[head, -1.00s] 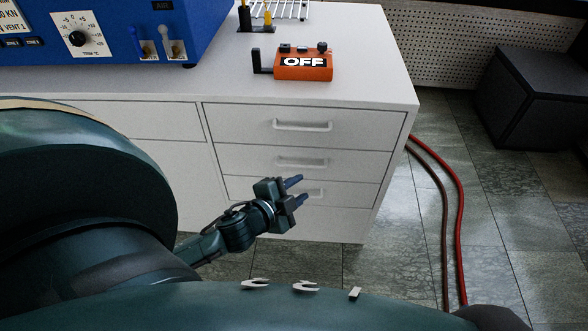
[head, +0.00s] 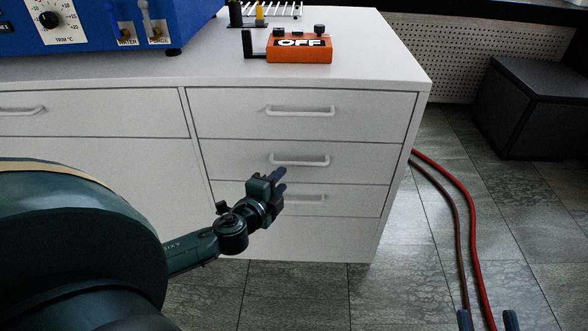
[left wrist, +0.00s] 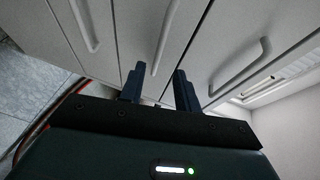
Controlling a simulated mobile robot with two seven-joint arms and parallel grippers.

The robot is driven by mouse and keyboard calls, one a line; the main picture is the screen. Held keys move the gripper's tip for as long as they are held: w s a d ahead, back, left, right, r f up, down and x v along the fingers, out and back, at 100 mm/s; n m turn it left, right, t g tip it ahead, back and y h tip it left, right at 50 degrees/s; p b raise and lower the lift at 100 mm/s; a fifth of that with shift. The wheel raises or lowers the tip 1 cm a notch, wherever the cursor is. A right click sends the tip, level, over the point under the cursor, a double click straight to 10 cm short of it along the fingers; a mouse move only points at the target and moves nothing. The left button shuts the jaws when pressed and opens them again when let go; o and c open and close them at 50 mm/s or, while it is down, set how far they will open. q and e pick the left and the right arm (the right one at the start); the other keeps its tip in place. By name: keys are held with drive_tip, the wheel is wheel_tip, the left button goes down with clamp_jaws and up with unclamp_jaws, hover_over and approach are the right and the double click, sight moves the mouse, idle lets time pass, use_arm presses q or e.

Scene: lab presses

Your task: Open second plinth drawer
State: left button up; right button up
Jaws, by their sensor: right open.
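The white plinth has a column of drawers, all shut. The second drawer (head: 230,158) has a pale bar handle (head: 300,161), below the top drawer (head: 230,112). My left gripper (head: 281,181) is open and empty, just below the second handle in the head view and overlapping the left of the third handle (head: 310,198). In the left wrist view, my left gripper (left wrist: 158,82) has its fingers apart, with a bar handle (left wrist: 165,42) running between and beyond them; contact cannot be told. Fingertips of my right gripper (head: 488,320) show at the bottom edge, apart and empty.
Red and brown hoses (head: 462,205) lie on the floor right of the plinth. A dark box (head: 530,105) stands farther right. Tiled floor is clear in front.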

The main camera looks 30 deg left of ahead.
sight(296, 164)
use_arm(q)
drive_tip(key=b+x, duration=0.2)
drive_tip(key=x, duration=0.7)
clamp_jaws()
idle(0.5)
